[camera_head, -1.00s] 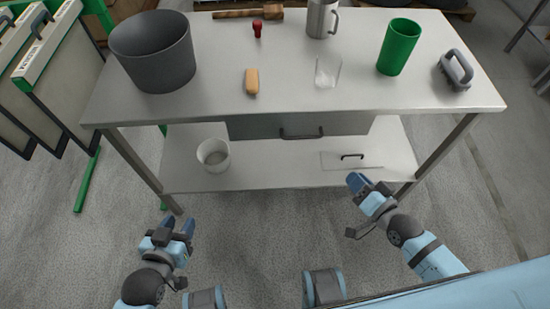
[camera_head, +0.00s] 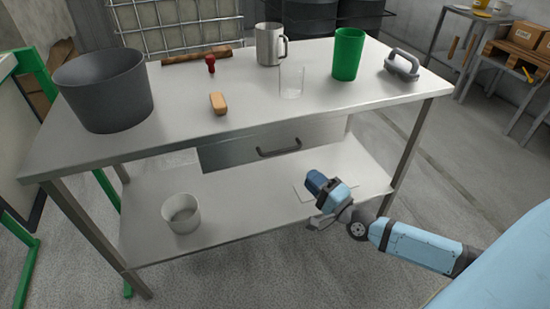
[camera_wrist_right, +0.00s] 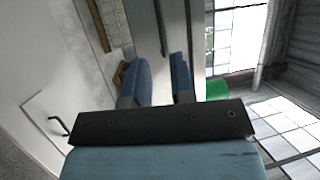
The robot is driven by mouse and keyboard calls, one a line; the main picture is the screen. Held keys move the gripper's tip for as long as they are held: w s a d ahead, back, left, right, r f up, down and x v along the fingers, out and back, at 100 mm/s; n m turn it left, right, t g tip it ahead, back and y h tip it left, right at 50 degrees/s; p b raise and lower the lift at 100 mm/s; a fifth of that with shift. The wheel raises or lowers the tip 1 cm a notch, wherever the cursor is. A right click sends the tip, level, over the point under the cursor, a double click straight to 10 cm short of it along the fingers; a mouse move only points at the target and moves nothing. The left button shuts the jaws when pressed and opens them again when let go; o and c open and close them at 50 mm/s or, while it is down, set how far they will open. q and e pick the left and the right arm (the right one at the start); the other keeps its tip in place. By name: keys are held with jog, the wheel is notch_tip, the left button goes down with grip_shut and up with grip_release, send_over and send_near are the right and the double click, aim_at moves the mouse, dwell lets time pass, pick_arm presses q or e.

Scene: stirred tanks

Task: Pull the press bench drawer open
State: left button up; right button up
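The press bench (camera_head: 250,125) is a steel table with a lower shelf. Its drawer (camera_head: 225,152) is a grey front under the tabletop and looks closed. A dark bar handle (camera_head: 279,151) is fixed on that front. My right gripper (camera_head: 314,184) is below and to the right of the handle, in front of the bench and apart from the handle. In the right wrist view its two blue fingers (camera_wrist_right: 164,75) stand apart with nothing between them. My left gripper is out of view.
On the tabletop stand a grey bucket (camera_head: 105,92), a wooden block (camera_head: 218,103), a steel mug (camera_head: 269,45), a clear beaker (camera_head: 291,82) and a green cup (camera_head: 347,55). A white pot (camera_head: 182,214) stands on the lower shelf (camera_head: 245,205).

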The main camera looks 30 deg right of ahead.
aim_at(281, 151)
jog(key=x, duration=1.2)
jog(key=shift+w+a+r+b, duration=0.1)
jog(key=shift+w+b, duration=0.2)
jog(key=shift+w, duration=0.05)
jog(key=shift+c, duration=0.3)
grip_shut()
